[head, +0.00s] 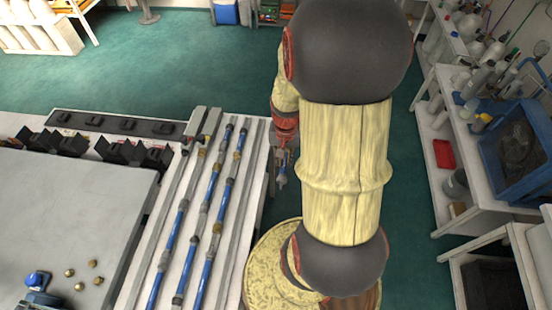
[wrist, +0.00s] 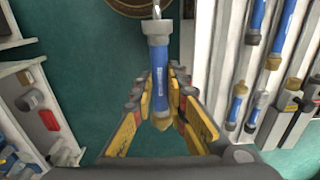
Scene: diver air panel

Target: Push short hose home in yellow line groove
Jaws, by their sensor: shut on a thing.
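In the wrist view the hose points away from the fingers, over the green floor. In the head view the hose (head: 282,174) shows small beside the right edge of the panel (head: 255,150), apart from it, and my arm hides part of the gripper. The panel has long grooves holding blue hoses (head: 211,190) with grey and brass fittings. Panel hoses also show at right in the wrist view (wrist: 257,22). I cannot tell which groove is the yellow line.
A grey worktop (head: 70,210) at left carries a blue tool (head: 38,282) and several brass pieces. Black holders (head: 60,142) line its back. Green floor lies open behind the panel.

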